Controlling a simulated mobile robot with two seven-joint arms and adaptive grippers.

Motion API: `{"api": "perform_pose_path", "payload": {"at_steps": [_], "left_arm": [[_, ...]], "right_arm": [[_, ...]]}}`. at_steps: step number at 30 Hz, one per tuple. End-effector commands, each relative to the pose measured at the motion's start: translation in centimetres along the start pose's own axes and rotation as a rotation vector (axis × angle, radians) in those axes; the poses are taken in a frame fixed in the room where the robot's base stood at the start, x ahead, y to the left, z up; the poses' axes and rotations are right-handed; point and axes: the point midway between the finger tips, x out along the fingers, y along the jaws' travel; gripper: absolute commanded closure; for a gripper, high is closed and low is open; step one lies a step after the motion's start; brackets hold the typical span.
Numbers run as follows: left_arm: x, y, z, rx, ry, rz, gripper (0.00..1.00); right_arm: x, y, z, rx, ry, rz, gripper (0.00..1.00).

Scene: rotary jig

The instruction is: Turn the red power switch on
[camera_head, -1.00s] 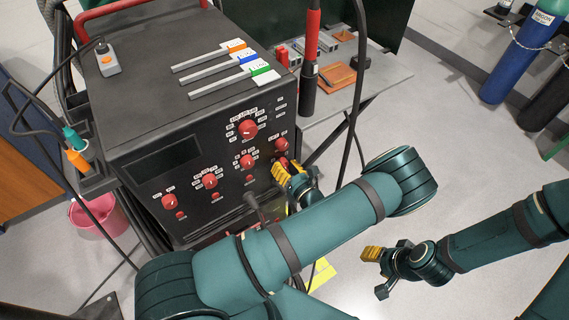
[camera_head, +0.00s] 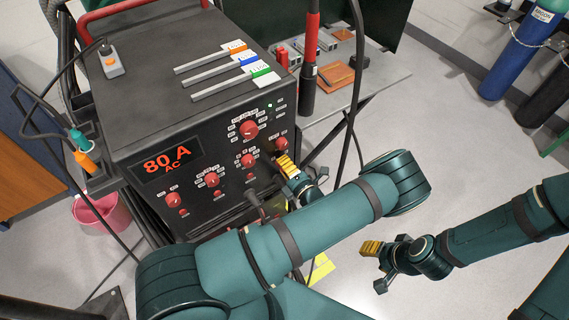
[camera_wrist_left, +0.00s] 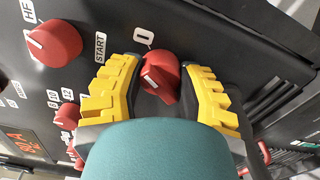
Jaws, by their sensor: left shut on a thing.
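The red power switch (camera_wrist_left: 160,76) is a round red knob with a raised grip, next to a "0" label in the left wrist view. My left gripper (camera_head: 286,165) is at the right part of the machine's front panel. In the wrist view its yellow fingers (camera_wrist_left: 158,92) stand on both sides of the switch, shut on it. In the head view the gripper hides the switch. The machine's display (camera_head: 166,162) is lit and reads 80 A AC. A small green light (camera_head: 270,105) glows on the panel. My right gripper (camera_head: 376,268) is open and empty over the floor.
Other red knobs (camera_head: 249,130) sit close by on the panel; one (camera_wrist_left: 55,43) is labelled HF. A cable plug (camera_head: 254,200) sticks out below. A side table (camera_head: 385,80) with boxes stands behind.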

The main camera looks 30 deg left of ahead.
Motion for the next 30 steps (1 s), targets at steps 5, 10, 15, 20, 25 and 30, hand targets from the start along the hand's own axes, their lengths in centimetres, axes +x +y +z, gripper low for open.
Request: {"api": "perform_pose_path", "payload": {"at_steps": [5, 10, 15, 20, 25, 30], "left_arm": [[0.08, 0.07, 0.00, 0.099, 0.001, 0.002, 0.99], [0.08, 0.06, 0.01, 0.159, 0.001, 0.002, 0.99], [0.08, 0.06, 0.01, 0.189, 0.000, 0.002, 0.99], [0.08, 0.06, 0.00, 0.198, 0.000, 0.002, 0.99], [0.09, 0.06, -0.01, 0.198, 0.000, 0.002, 0.99], [0.08, 0.07, -0.02, 0.198, 0.000, 0.002, 0.40]], "right_arm": [[-0.17, -0.06, 0.03, 0.000, -0.001, 0.000, 0.53], [-0.24, -0.09, 0.04, 0.000, -0.002, 0.000, 0.53], [-0.27, -0.10, 0.05, 0.000, -0.002, 0.000, 0.53], [-0.27, -0.10, 0.05, 0.000, -0.002, 0.000, 0.53], [-0.27, -0.10, 0.04, 0.000, -0.002, 0.000, 0.53], [-0.27, -0.10, 0.04, 0.000, -0.002, 0.000, 0.53]]}}
